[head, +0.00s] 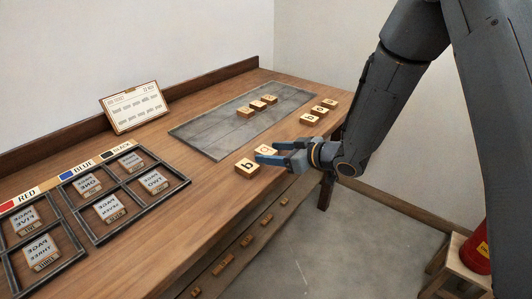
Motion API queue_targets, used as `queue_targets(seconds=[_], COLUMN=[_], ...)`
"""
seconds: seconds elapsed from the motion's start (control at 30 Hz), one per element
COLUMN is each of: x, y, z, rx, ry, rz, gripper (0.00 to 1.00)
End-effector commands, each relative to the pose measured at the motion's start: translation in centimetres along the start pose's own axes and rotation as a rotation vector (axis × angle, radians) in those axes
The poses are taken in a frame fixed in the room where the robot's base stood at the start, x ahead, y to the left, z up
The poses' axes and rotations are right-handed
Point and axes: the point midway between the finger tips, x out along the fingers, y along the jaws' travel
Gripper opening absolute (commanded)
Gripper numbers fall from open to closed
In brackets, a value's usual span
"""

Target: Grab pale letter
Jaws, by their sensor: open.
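Several pale wooden letter blocks with dark letters lie on the wooden bench. One pale letter block (247,167) lies flat at the front edge, left of my gripper. Another pale letter block (266,151) is just behind my gripper and partly hidden by its fingers. More pale letter blocks (310,118) lie farther right near the front edge, and a short row of them (257,105) sits on the grey slab. My gripper (272,153) is open and empty, reaching in from the right, close to the two nearest blocks. I cannot tell whether it touches either one.
The grey slab (205,140) lies behind the gripper. At left, dark-framed trays (76,216) hold grey page blocks under red, blue and black labels. A printed card (135,107) stands at the back. Small wooden pieces (223,264) sit below the front edge. A stool (455,262) holds a red object (477,251).

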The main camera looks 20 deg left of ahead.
Motion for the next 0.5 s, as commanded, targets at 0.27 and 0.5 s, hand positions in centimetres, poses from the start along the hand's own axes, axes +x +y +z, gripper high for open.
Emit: queue_targets(seconds=[0.27,0.5], x=[1.01,0.97], y=[0.01,0.02], z=[0.02,0.01], rx=[0.001,0.001], ry=[0.0,0.0], rz=[0.001,0.001], gripper=[0.57,0.3])
